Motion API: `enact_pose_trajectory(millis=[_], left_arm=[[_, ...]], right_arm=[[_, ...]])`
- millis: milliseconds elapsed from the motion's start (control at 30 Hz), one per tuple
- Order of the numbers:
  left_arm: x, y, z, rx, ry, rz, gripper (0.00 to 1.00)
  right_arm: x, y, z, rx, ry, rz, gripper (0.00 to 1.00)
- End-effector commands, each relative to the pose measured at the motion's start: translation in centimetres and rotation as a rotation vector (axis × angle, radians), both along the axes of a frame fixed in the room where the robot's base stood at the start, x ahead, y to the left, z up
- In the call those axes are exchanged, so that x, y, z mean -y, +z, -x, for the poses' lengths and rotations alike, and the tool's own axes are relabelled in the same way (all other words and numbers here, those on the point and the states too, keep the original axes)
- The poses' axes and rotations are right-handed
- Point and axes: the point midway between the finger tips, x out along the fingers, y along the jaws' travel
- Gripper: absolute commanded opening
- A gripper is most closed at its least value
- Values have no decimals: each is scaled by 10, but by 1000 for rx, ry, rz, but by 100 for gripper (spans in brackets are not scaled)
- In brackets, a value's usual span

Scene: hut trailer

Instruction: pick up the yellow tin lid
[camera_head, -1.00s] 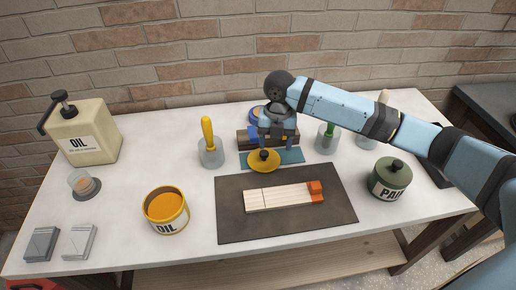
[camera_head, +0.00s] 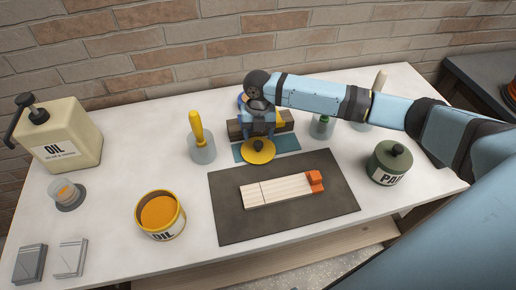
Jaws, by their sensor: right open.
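The yellow tin lid (camera_head: 250,156) is a flat disc with a dark knob on top. It lies at the near edge of a teal mat, just behind the dark work mat. My right gripper (camera_head: 258,134) is open and points down at the lid, its fingers just behind or over the knob; I cannot tell whether they touch it. The open yellow oil tin (camera_head: 161,222) stands at the front left, with orange-brown content showing. My left gripper is not in view.
A wooden block (camera_head: 236,130) and a blue-rimmed item partly hidden by my gripper stand behind the lid. A glass with a yellow-handled tool (camera_head: 201,150) is to its left. The dark mat (camera_head: 235,222) holds a pale slatted piece.

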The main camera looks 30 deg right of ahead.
Motion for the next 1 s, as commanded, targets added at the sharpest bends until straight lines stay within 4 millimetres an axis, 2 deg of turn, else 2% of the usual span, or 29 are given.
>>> enact_pose_trajectory(millis=[333,633,667,867,1000], left_arm=[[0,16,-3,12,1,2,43],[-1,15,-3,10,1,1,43],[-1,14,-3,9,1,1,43],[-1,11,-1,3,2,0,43],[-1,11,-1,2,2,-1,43]], right_arm=[[-2,-45,2,-2,0,0,63],[-2,-51,2,0,0,1,63],[-2,-51,2,0,0,1,58],[-2,-51,2,0,0,1,12],[-2,-51,2,0,0,1,10]])
